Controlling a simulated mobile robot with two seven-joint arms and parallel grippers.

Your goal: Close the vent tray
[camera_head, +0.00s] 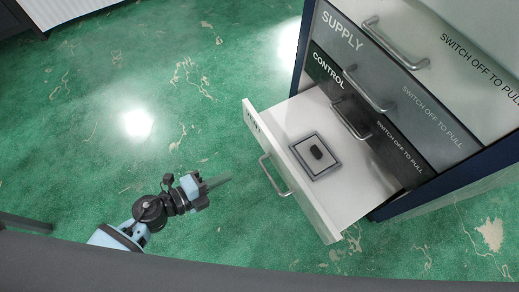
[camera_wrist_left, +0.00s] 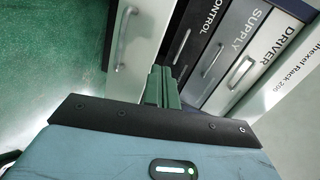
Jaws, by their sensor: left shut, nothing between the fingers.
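The vent tray (camera_head: 345,205) is a white drawer at the bottom of the cabinet, and in the head view it is pulled out to the left. Its front panel carries a bar handle (camera_head: 275,177). A dark framed square with a small black item (camera_head: 318,152) lies in the tray. In the wrist view the tray's front (camera_wrist_left: 140,40) stands out on the left. My left gripper (camera_head: 226,180) is shut and empty, left of the tray's front and apart from it in the head view. Its fingers show in the wrist view (camera_wrist_left: 160,86). My right gripper is not seen.
The closed CONTROL drawer (camera_head: 385,128) and SUPPLY drawer (camera_head: 390,75) are above the tray, with bar handles sticking out. In the wrist view a DRIVER drawer (camera_wrist_left: 262,45) shows too. The green floor (camera_head: 110,75) left of the cabinet is clear.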

